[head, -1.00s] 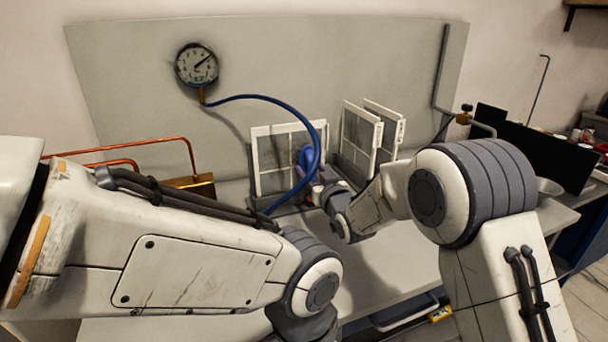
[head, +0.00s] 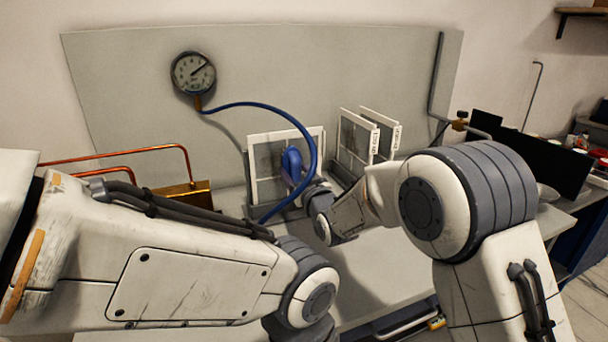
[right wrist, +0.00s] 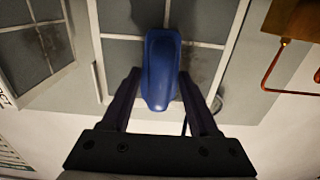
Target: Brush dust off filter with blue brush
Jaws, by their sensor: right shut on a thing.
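The blue brush (head: 291,165) is in my right gripper (head: 304,186), held up in front of the nearest filter. In the right wrist view the brush (right wrist: 161,70) sits between the two dark fingers of the gripper (right wrist: 160,95), which is shut on it. The filter (head: 254,180) has a white frame and grey panes and stands upright in a dark base. Dark dust smudges show on its panes in the right wrist view (right wrist: 198,65). The brush overlaps the filter face; whether it touches cannot be told. My left gripper is out of view; only my left arm shows.
A blue hose (head: 262,106) runs from a round gauge (head: 193,73) and loops down in front of the filter. Two more framed filters (head: 357,140) stand to the right. Copper pipes (head: 115,153) are at the left. The bench front (head: 370,262) is bare.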

